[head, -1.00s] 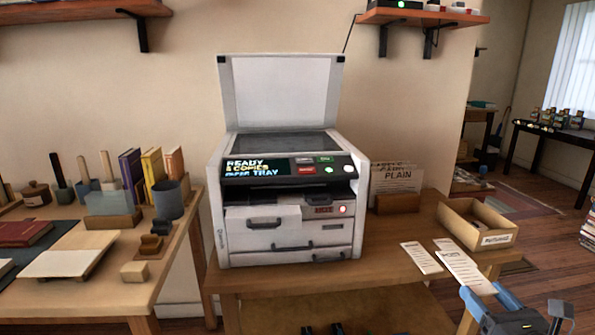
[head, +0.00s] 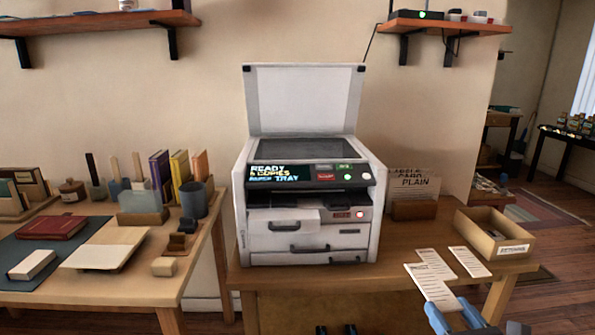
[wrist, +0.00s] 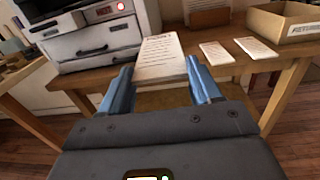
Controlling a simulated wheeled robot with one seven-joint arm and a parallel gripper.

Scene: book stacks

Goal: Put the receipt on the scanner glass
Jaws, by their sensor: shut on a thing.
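The scanner (head: 310,230) stands on the wooden table with its white lid (head: 304,100) raised. Its dark glass (head: 302,149) shows bare on top. My gripper (head: 455,312) is at the lower right of the head view, in front of the table and well below the glass. It is shut on a white printed receipt (head: 436,287), which sticks out ahead of the fingers. In the wrist view the receipt (wrist: 161,58) lies between the two blue fingers (wrist: 160,85). Its gripped near end is hard to make out.
Other printed slips (head: 470,262) lie on the table right of the scanner. An open cardboard box (head: 496,240) stands at the right, and a sign in a wooden holder (head: 413,209) behind. Wall shelf (head: 450,25) hangs upper right. A desk with books (head: 52,227) is left.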

